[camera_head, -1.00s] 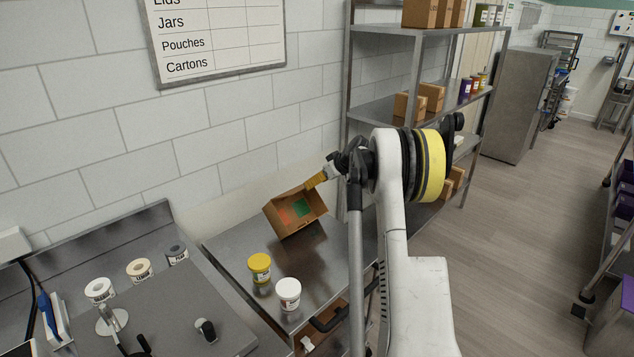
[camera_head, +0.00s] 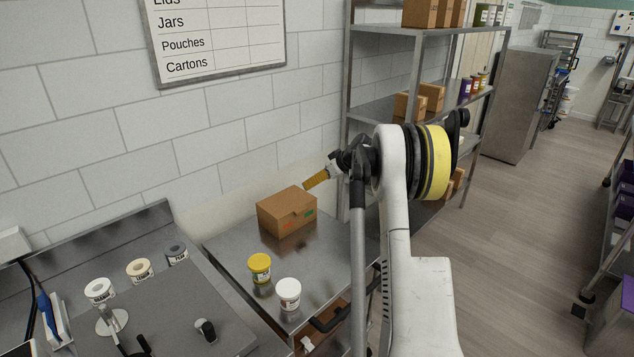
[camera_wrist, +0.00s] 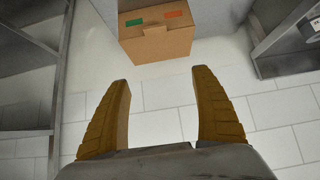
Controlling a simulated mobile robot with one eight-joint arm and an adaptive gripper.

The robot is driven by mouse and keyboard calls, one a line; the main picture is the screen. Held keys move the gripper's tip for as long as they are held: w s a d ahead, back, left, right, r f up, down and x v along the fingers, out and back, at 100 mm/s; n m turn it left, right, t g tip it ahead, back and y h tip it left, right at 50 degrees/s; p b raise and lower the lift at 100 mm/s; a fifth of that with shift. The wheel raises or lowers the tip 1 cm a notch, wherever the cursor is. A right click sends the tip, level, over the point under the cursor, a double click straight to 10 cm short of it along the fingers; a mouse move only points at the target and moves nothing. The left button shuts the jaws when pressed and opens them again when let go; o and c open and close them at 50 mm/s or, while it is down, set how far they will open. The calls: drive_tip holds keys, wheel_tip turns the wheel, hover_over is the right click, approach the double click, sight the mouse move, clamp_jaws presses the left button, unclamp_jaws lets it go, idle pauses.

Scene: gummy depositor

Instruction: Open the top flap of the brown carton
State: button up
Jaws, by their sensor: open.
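The brown carton (camera_head: 287,213) sits upright on the steel table (camera_head: 240,246) against the tiled wall. Its top looks closed. In the wrist view the carton (camera_wrist: 157,42) is at the top, with a green and an orange patch on one face and a small tab at an edge. My gripper (camera_head: 308,184) is just above and to the right of the carton in the head view. In the wrist view my gripper (camera_wrist: 162,84) has its two yellow fingers wide apart with nothing between them. The fingers look apart from the carton.
A yellow-lidded jar (camera_head: 260,268) and a white jar (camera_head: 289,294) stand on the table in front of the carton. A steel shelf rack (camera_head: 352,70) with small boxes rises to the right.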

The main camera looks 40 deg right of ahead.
drive_tip(key=v, duration=1.1)
